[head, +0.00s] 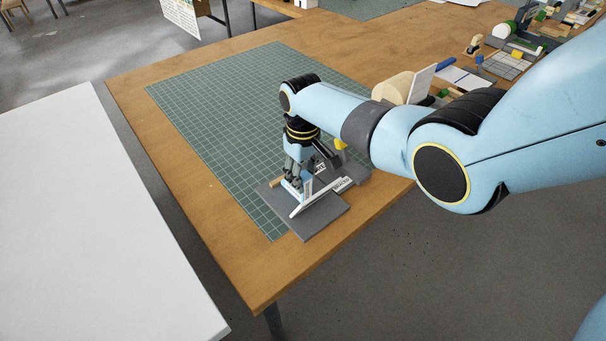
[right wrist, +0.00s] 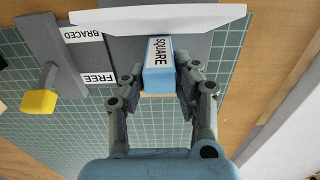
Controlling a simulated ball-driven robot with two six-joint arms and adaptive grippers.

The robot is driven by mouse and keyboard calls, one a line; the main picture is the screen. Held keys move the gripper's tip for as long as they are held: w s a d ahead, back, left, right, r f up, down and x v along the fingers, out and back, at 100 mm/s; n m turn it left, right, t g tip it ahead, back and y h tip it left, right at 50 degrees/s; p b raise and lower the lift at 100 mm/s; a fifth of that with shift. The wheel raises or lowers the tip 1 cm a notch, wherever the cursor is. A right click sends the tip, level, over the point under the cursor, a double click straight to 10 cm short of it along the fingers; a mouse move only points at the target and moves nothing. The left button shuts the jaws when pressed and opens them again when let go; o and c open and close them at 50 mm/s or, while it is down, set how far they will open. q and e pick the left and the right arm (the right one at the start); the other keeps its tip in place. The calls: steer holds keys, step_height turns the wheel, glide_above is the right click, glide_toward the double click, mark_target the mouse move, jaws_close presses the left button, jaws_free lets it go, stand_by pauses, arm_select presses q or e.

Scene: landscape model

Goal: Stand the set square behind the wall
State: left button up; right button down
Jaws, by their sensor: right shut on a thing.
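The blue set square (right wrist: 158,72) carries a white label reading SQUARE in the right wrist view. My right gripper (right wrist: 160,84) is shut on it, one finger on each side. The white wall (right wrist: 160,18) runs across the grey base board (right wrist: 122,48), just beyond the set square. In the head view the right gripper (head: 293,181) points down over the base board (head: 325,217), with the white wall (head: 312,203) on its near side. I cannot tell whether the set square touches the wall or board. My left gripper is out of view.
A grey strip (right wrist: 65,45) labelled BRACED and FREE lies beside the board, with a yellow-knobbed lever (right wrist: 38,103). The green cutting mat (head: 215,115) is largely clear. Several small items, including a white notepad (head: 465,79), lie at the table's far right.

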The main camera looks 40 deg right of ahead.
stand_by(0.7)
steer(key=c, duration=0.9)
jaws_free()
steer(key=shift+f, duration=0.1)
step_height(320, 180, up, 7)
steer(key=p, duration=0.7)
steer(key=shift+s, duration=0.1)
